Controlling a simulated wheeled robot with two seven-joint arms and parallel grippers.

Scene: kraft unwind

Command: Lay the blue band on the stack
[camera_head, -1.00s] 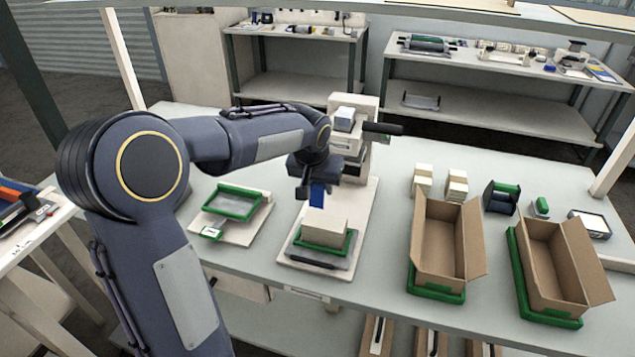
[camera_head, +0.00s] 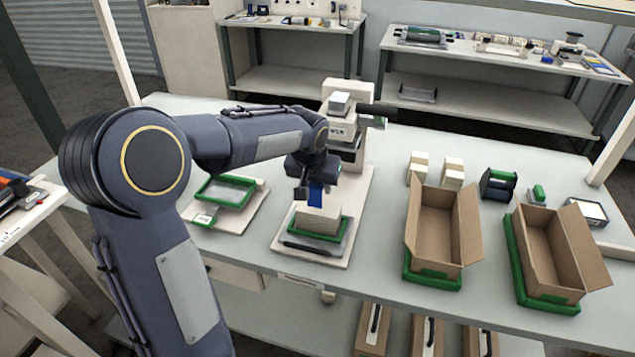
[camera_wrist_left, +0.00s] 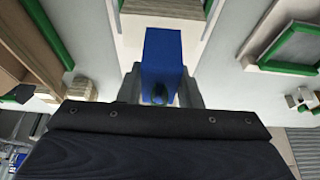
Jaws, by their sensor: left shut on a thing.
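The blue band (camera_head: 316,195) hangs from my left gripper (camera_head: 309,191), which is shut on it. In the left wrist view the blue band (camera_wrist_left: 163,65) stands out between the fingers of the left gripper (camera_wrist_left: 160,90). The cream stack (camera_head: 318,219) sits in a green-rimmed tray (camera_head: 303,236) on the press base, just below and in front of the band. The band's lower end is close above the back of the stack; I cannot tell whether they touch. My right gripper is not in view.
The press (camera_head: 345,130) with its dark lever stands behind the gripper. An empty green-framed tray (camera_head: 226,192) lies to the left. Two open cardboard boxes (camera_head: 436,235) (camera_head: 548,260) stand to the right, with small cream stacks (camera_head: 453,172) behind. The table between press and boxes is clear.

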